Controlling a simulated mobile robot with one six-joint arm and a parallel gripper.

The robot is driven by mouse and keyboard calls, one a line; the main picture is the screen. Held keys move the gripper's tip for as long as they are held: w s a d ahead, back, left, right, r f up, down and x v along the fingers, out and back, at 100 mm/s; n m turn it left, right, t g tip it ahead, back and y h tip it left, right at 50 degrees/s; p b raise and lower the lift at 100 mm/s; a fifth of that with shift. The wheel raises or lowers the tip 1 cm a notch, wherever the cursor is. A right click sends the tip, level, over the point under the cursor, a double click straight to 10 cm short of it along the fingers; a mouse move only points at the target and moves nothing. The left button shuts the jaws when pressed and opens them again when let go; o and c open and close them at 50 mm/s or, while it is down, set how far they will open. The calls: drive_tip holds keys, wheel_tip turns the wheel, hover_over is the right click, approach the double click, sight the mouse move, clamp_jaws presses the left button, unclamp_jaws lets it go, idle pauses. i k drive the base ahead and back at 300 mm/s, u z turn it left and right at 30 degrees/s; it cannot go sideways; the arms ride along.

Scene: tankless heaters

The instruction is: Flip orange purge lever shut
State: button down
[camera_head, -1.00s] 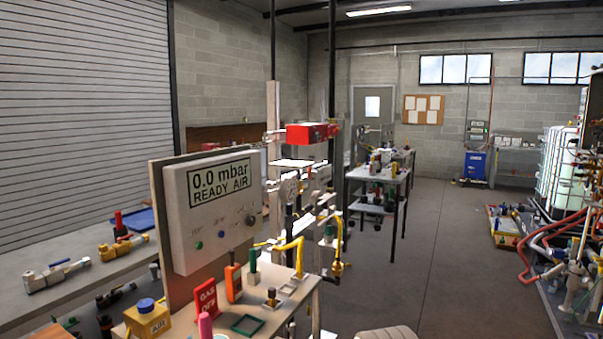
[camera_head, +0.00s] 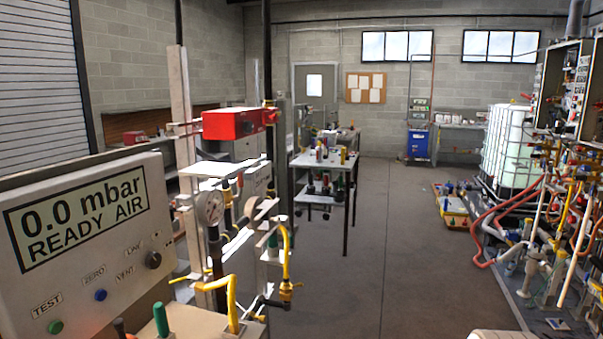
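I cannot pick out the orange purge lever for sure in this view. On the right stands a crowded pipe rack (camera_head: 541,230) with red, orange, yellow and white pipes and small fittings, too small to tell any lever's position. My gripper is not in view.
A grey panel (camera_head: 85,290) reading "0.0 mbar READY AIR" fills the lower left, close by. A wheeled work table (camera_head: 333,163) stands mid-left. A white caged tank (camera_head: 507,150) and a yellow tray (camera_head: 454,212) are at right. The grey floor (camera_head: 391,257) between is clear.

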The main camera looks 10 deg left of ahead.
sight(237, 198)
drive_tip(key=u, duration=0.4)
drive_tip(key=i, duration=1.15)
drive_tip(key=u, duration=0.9)
